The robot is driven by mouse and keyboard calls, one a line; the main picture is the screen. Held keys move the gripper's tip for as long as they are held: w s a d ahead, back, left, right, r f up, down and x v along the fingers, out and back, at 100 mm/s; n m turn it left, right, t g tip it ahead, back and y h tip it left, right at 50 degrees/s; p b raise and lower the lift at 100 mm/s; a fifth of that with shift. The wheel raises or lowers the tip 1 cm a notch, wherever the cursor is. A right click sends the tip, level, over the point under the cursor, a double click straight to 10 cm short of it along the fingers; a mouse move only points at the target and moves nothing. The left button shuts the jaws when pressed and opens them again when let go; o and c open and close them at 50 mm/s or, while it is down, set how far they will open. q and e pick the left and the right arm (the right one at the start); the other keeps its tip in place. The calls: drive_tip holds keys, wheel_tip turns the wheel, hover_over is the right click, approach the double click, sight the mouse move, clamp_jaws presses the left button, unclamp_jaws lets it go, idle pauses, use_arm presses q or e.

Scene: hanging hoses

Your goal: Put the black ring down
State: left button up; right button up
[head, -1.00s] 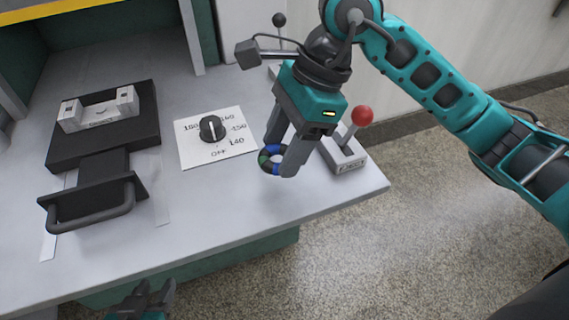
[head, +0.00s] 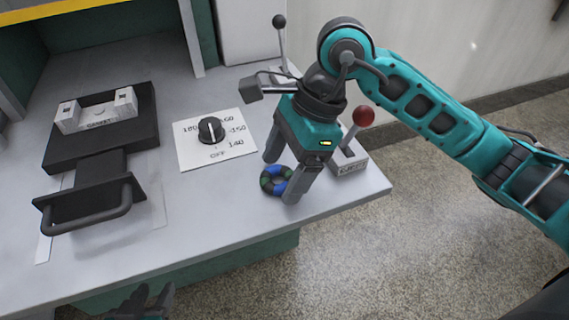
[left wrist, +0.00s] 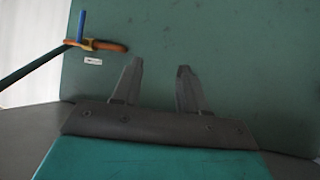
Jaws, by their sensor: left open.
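The black ring (head: 265,183), with blue and green bands, lies on the grey tabletop near its front right part. My right gripper (head: 281,177) points down over it with its fingers spread apart, one on the far side and one on the near side of the ring. The near finger hides part of the ring's right edge, and I cannot tell whether either finger touches it. My left gripper (head: 153,292) is low, in front of the table's edge. In the left wrist view its fingers (left wrist: 159,67) are apart and empty.
A dial (head: 211,130) on a white card is left of the ring. A red-knobbed lever (head: 362,117) stands close behind my right gripper. A black press plate (head: 145,130) with a handle is at left. The table's front stretch is clear.

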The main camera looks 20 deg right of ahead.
drive_tip(key=shift+r+p, duration=0.25)
drive_tip(key=shift+p, duration=0.05)
use_arm(q)
drive_tip(key=shift+s+a+r+p, duration=0.2)
drive_tip(key=shift+s+a+p, duration=0.15)
drive_tip(key=shift+p, duration=0.25)
use_arm(e)
drive_tip(key=v, duration=1.1)
drive_tip(key=shift+d+r, duration=0.25)
drive_tip(key=shift+r, duration=0.1)
use_arm(q)
drive_tip(key=shift+w+r, duration=0.1)
drive_tip(key=shift+w, duration=0.05)
